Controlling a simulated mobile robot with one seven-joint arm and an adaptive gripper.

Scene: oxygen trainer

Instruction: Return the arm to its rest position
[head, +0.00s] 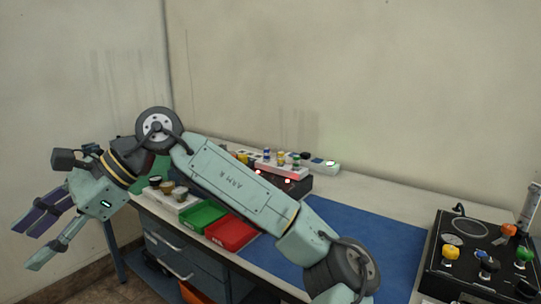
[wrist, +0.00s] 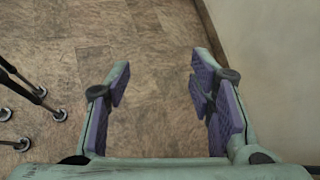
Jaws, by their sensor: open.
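My gripper (head: 38,243) is at the left of the head view, off the left end of the workbench and pointing down and left. Its fingers are spread apart with nothing between them. In the wrist view my gripper (wrist: 160,95) shows two purple-padded fingers wide apart over bare floor. My arm reaches from the lower right across the front of the bench and hides part of it.
The workbench (head: 395,192) carries a blue mat (head: 375,235), green bin (head: 201,215), red bin (head: 231,232) and black control box (head: 455,270). A wall (wrist: 270,60) stands right of the gripper in the wrist view. Wheeled legs (wrist: 40,95) stand at left on the floor (wrist: 150,40).

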